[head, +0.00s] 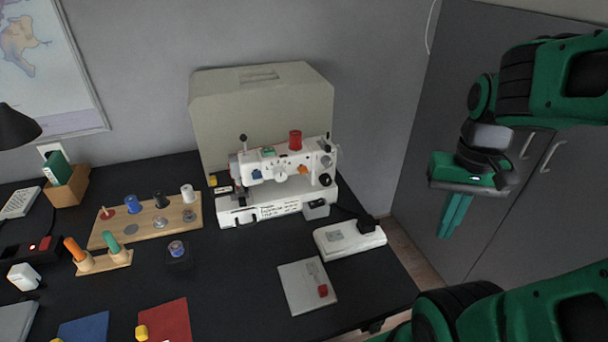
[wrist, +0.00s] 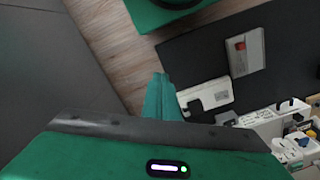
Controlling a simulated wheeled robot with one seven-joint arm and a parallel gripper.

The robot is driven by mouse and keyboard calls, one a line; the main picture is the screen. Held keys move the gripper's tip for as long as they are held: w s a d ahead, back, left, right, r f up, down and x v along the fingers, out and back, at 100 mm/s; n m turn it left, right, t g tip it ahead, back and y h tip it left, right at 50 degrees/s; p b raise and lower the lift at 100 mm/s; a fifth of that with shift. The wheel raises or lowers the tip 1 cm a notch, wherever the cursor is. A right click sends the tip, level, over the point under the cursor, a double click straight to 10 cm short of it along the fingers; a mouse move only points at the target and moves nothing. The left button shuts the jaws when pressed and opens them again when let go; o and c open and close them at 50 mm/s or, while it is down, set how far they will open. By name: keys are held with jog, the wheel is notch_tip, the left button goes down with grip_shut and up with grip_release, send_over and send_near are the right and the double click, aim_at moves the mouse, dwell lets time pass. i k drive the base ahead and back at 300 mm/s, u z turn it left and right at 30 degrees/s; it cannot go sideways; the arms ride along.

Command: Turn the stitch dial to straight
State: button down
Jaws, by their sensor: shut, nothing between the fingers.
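A white sewing machine (head: 275,178) stands at the back of the black table. Its front carries a white round dial (head: 280,177), an orange knob (head: 303,170), a blue part (head: 257,174) and a black knob (head: 325,180). I cannot tell which is the stitch dial, and its setting is too small to read. My gripper (head: 452,218) is shut and empty, pointing down in front of the grey cabinet, well right of the machine. In the wrist view, my gripper's fingers (wrist: 162,97) are together, and the machine (wrist: 294,145) shows partly at the lower right.
A white foot pedal (head: 348,238) and a grey plate with a red knob (head: 307,287) lie before the machine. A beige cover (head: 262,105) stands behind it. A wooden spool board (head: 150,221) is to the left. The grey cabinet (head: 420,150) is close behind my gripper.

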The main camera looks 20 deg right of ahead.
aim_at(326, 161)
jog(key=u, duration=0.55)
jog(key=k, duration=0.8)
jog(key=u, duration=0.15)
